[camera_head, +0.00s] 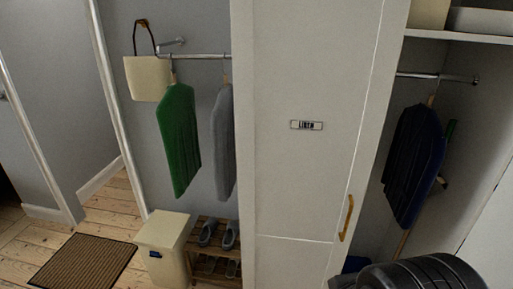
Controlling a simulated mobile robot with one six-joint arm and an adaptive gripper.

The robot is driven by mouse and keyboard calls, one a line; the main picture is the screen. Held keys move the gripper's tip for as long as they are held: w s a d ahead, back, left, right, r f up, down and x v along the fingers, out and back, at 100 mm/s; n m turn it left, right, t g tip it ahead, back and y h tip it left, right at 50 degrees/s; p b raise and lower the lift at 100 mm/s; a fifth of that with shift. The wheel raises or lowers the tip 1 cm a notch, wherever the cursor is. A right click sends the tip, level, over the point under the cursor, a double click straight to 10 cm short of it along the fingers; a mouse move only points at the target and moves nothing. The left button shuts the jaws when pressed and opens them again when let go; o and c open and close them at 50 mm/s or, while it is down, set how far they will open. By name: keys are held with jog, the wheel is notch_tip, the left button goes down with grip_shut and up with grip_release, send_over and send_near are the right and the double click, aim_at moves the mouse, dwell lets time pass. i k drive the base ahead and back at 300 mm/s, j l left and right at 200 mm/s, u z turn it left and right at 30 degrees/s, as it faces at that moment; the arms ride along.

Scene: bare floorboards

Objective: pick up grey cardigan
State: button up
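The grey cardigan (222,145) hangs from a hanger on the left rail, close to the left side of the white cabinet door panel. It hangs edge-on, so I see it as a narrow strip. A green garment (179,140) hangs on the same rail to its left, with a small gap between them. My gripper is not visible. A dark rounded part of my own arm shows at the bottom right, well apart from the cardigan.
A cream bag (147,80) hangs left of the garments. Below stand a cream bin (164,243) and a wooden rack (213,262) with grey shoes. A tall white cabinet (310,120) separates a dark blue garment (413,160). A brown mat (84,263) lies on the floorboards.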

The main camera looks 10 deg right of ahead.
aim_at(222, 127)
jog(key=i+j+z, duration=0.15)
jog(key=j, duration=0.25)
jog(key=i+j+z, duration=0.15)
jog(key=j, duration=0.25)
jog(key=i+j+z, duration=0.2)
jog(key=j+z, duration=0.3)
jog(key=i+j+z, duration=0.15)
jog(key=j+z, duration=1.25)
jog(key=j, duration=0.15)
